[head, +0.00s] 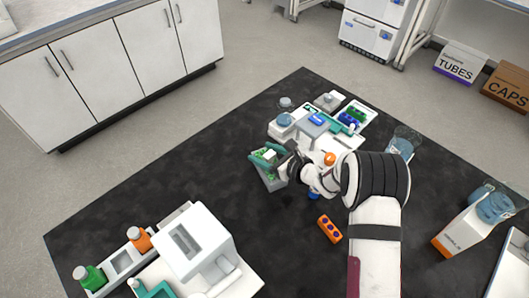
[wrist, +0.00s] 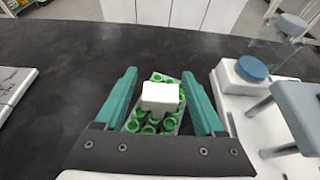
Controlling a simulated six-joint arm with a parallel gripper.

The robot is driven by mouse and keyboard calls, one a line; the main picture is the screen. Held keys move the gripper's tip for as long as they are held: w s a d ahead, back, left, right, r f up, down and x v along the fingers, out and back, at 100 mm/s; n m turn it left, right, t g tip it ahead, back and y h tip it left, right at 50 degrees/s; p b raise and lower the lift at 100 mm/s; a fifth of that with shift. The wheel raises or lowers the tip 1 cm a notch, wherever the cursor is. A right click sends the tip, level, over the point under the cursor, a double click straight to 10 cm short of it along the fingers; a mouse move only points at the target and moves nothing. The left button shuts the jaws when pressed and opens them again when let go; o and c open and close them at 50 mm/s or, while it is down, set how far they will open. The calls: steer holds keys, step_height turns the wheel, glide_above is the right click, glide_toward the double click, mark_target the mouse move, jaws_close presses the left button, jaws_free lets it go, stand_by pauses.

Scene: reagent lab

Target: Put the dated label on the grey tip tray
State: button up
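A small white block (wrist: 161,97), seemingly the label, is over the grey tray (wrist: 176,129) of green-capped tubes in the wrist view. No date is readable on it. My gripper (wrist: 160,76) has its teal fingers spread on either side of the block, with a narrow gap showing at each side. In the head view my gripper (head: 268,156) is over the grey tray (head: 274,185), and the white block (head: 270,154) shows between the fingers. I cannot tell whether the block rests on the tubes or sits just above them.
A white unit with a blue round top (wrist: 252,69) stands close to the right of my gripper. An orange block (head: 329,229) lies in front, and a white machine (head: 195,245) stands at front left. The dark bench (head: 190,175) is clear left of the tray.

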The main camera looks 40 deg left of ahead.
steer(key=shift+r, duration=0.2)
steer(key=v, duration=1.2)
